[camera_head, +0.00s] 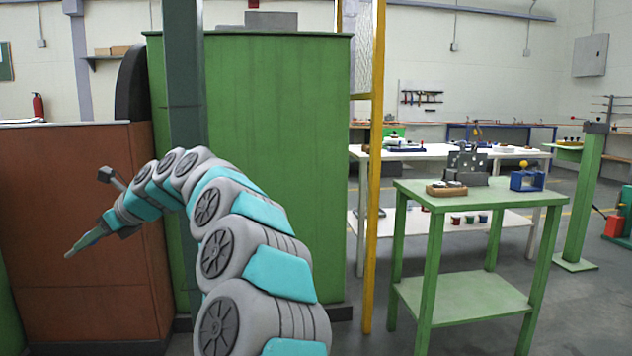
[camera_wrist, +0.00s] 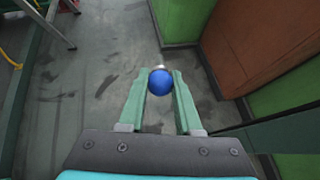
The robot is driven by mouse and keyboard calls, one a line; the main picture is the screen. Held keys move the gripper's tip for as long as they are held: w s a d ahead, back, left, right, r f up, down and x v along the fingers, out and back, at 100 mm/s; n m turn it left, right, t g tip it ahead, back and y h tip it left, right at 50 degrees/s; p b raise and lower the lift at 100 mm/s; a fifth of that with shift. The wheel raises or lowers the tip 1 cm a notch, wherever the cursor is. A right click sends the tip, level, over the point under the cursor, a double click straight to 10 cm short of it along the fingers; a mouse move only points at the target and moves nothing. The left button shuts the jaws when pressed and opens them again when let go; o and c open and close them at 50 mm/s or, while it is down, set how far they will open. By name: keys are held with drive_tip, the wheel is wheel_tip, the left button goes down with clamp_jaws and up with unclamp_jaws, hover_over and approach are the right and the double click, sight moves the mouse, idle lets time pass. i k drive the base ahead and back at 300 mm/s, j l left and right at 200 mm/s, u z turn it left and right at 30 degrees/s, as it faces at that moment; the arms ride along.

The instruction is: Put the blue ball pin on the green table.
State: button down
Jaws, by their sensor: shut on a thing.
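In the wrist view my gripper (camera_wrist: 160,85) is shut on the blue ball pin (camera_wrist: 160,83). Its round blue ball sits between the fingertips, and a small pale part shows just beyond it. In the head view my gripper (camera_head: 72,253) is at the far left, in front of the brown cabinet, and points down and left. The pin cannot be made out there. The green table (camera_head: 420,192) stands at the right, well apart from my gripper. It has a lower shelf.
On the green table are a brown block with discs (camera_head: 446,190), a grey metal bracket (camera_head: 467,165) and a blue holder with a yellow ball (camera_head: 526,180). The front of its top is bare. A green cabinet (camera_head: 270,150) and a yellow post (camera_head: 375,200) stand between my gripper and the table.

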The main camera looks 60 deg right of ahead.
sight(496, 199)
drive_tip(key=l+z, duration=0.25)
drive_tip(key=z, duration=0.2)
drive_tip(key=k+l+z, duration=0.1)
drive_tip(key=l+z, duration=0.2)
drive_tip(key=z, duration=0.15)
drive_tip(key=l+z, duration=0.25)
drive_tip(key=z, duration=0.2)
drive_tip(key=l+z, duration=0.25)
drive_tip(key=z, duration=0.2)
drive_tip(key=i, duration=0.05)
